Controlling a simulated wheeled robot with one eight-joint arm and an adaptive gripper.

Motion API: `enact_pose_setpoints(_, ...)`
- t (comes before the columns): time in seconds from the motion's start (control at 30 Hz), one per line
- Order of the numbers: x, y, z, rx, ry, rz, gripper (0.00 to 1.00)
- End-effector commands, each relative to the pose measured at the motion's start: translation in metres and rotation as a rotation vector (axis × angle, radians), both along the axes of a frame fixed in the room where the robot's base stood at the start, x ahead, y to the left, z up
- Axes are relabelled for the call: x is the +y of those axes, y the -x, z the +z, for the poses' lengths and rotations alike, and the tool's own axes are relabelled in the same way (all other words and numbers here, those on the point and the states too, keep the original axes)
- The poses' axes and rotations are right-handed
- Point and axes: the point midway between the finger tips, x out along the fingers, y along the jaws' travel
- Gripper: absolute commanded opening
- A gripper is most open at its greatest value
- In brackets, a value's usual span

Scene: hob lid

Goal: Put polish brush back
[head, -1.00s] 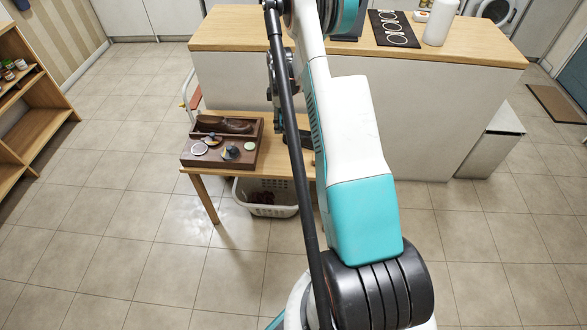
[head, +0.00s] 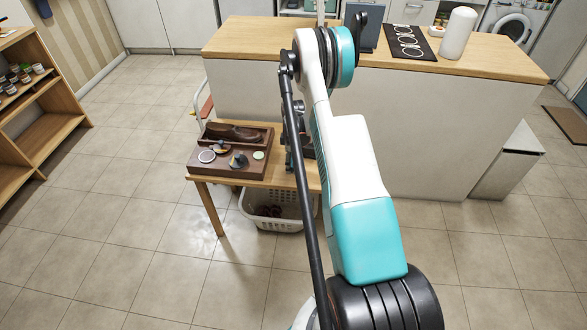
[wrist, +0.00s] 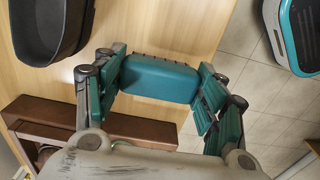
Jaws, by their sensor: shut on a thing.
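My gripper (wrist: 158,90) is shut on a teal block with a dark bumpy edge, which looks like the polish brush (wrist: 160,80). The brush sits between the two teal fingers, over the wooden table top in the wrist view. The brown wooden shoe-care box (head: 222,171) stands on the left of the small table in the head view, holding a brown shoe, round tins and small knobbed items. Part of the box (wrist: 45,113) shows at lower left in the wrist view, beside the gripper. In the head view my arm mostly hides the gripper, and the brush cannot be made out.
A dark oval tray (wrist: 42,50) lies on the table at upper left in the wrist view. A white basket (head: 262,222) stands on the floor under the small table (head: 207,205). A wooden-topped counter (head: 240,38) stands behind. Tiled floor is clear in front and left.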

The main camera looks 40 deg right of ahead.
Motion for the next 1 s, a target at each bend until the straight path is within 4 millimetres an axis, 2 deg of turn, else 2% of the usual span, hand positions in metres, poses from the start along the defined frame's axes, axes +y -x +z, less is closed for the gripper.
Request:
enact_pose_setpoints(0.1,0.000,0.000,-0.022,0.000,0.000,0.000,0.46)
enact_pose_setpoints(0.2,0.000,0.000,-0.032,0.000,0.000,0.000,0.46)
enact_pose_setpoints(0.57,0.000,0.000,-0.034,0.000,0.000,0.000,0.46)
enact_pose_setpoints(0.6,0.000,0.000,-0.034,0.000,0.000,0.000,0.69)
enact_pose_setpoints(0.67,0.000,0.000,-0.034,0.000,0.000,0.000,0.83)
enact_pose_setpoints(1.0,0.000,0.000,-0.033,0.000,0.000,0.000,0.85)
